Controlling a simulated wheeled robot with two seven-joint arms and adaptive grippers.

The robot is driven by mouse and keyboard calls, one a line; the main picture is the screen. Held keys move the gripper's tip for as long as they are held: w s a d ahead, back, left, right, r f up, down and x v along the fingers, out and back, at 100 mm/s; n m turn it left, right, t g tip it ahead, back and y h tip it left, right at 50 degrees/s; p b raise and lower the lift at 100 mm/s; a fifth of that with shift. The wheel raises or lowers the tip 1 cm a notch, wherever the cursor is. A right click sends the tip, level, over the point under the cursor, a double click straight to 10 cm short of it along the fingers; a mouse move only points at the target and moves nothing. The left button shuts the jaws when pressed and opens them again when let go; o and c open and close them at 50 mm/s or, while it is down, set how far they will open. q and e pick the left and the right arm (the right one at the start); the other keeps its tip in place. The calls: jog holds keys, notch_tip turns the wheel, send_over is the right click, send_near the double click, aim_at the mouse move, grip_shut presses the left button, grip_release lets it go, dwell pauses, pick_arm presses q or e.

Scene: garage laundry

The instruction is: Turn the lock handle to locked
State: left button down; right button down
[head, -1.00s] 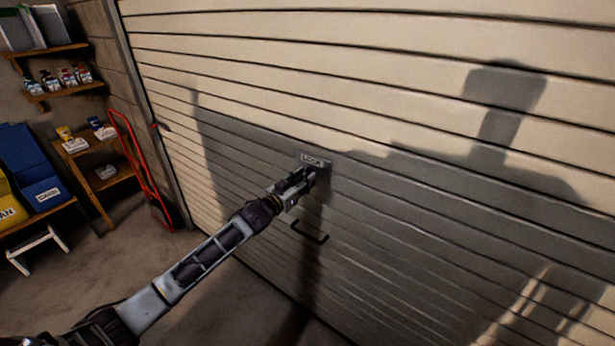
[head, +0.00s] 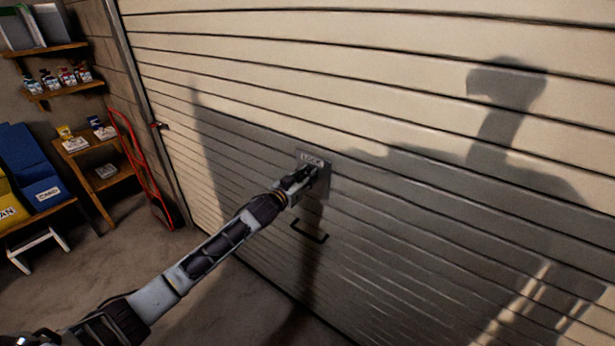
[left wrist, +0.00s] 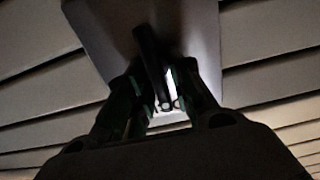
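The lock plate (head: 326,163), a grey metal plate with a LOCK label (head: 311,160), is fixed to the pale slatted garage door. My left gripper (head: 311,174) is right in front of it and hides the handle in the head view. In the left wrist view the plate (left wrist: 205,38) fills the top middle. The dark lock handle (left wrist: 148,52) runs down from it into the space between my left gripper's fingers (left wrist: 160,98). The fingers look apart, with a bright gap on the handle's right. Whether either finger touches the handle is too dark to tell. My right gripper is out of view.
A dark pull handle (head: 309,232) sits on the door below the plate. At the left are a red hand truck (head: 140,165), wooden shelves (head: 60,92) with small bottles, and blue and yellow bins. The floor (head: 225,300) in front of the door is clear.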

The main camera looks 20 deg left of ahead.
pick_arm(q)
jog(key=shift+m, duration=0.3)
jog(key=m, duration=0.2)
jog(key=m+p, duration=0.1)
jog(key=m, duration=0.1)
jog(key=shift+s+d, duration=0.1)
jog(key=shift+d, duration=0.1)
jog(key=shift+s+d+f+m, duration=0.1)
jog(key=shift+d+f+m, duration=0.1)
jog(key=shift+m, duration=2.05)
jog(key=shift+w+d+f+m, duration=0.1)
jog(key=shift+f+m, duration=0.15)
jog(key=shift+m, duration=1.95)
jog(key=shift+s+d+f+m, duration=0.1)
jog(key=shift+f+m, duration=0.1)
jog(key=shift+m, duration=2.05)
jog(key=c, duration=1.5)
grip_release()
